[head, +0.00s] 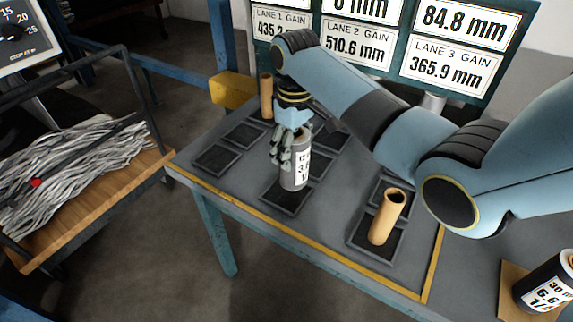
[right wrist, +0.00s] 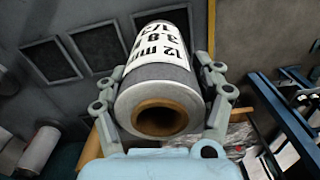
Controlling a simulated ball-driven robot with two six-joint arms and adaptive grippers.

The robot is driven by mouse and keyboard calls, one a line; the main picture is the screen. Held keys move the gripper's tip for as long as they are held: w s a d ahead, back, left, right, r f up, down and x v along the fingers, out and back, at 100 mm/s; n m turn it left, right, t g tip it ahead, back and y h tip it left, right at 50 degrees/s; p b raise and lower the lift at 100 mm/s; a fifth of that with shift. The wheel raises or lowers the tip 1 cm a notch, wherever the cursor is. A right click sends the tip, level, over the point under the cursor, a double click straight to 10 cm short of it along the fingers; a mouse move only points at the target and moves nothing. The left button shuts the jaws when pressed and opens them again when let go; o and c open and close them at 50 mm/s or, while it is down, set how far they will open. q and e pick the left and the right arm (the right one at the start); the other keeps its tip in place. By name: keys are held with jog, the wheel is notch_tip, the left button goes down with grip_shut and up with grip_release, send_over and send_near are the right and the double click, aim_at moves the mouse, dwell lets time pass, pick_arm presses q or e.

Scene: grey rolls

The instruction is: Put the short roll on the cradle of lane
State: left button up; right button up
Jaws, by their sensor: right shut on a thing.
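My right gripper (head: 284,150) is shut on a grey roll (head: 295,172) with a white printed label, held upright. In the right wrist view the same roll (right wrist: 155,78) lies between the two fingers, its tan cardboard core facing the camera. The label reads 12 m and 3.8. In the head view the roll stands above or on the table just behind a square black tray (head: 285,197) at the front edge; I cannot tell whether it touches anything. My left gripper is not in view.
More black trays (head: 216,158) lie on the grey table (head: 330,220). A bare tan tube (head: 387,217) stands in the right front tray, another (head: 266,96) at the back. A labelled roll (head: 545,285) is at bottom right. Screens (head: 450,60) stand behind; a wire-filled cart (head: 85,190) is left.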

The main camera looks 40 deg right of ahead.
jog(key=shift+w+a+f, duration=0.5)
jog(key=shift+w, duration=0.05)
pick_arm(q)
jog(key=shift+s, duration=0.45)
pick_arm(e)
jog(key=shift+f, duration=2)
jog(key=shift+f, duration=0.15)
jog(key=o, duration=1.5)
jog(key=shift+c, duration=0.2)
notch_tip(320, 180, up, 12)
jog(key=shift+r, duration=0.2)
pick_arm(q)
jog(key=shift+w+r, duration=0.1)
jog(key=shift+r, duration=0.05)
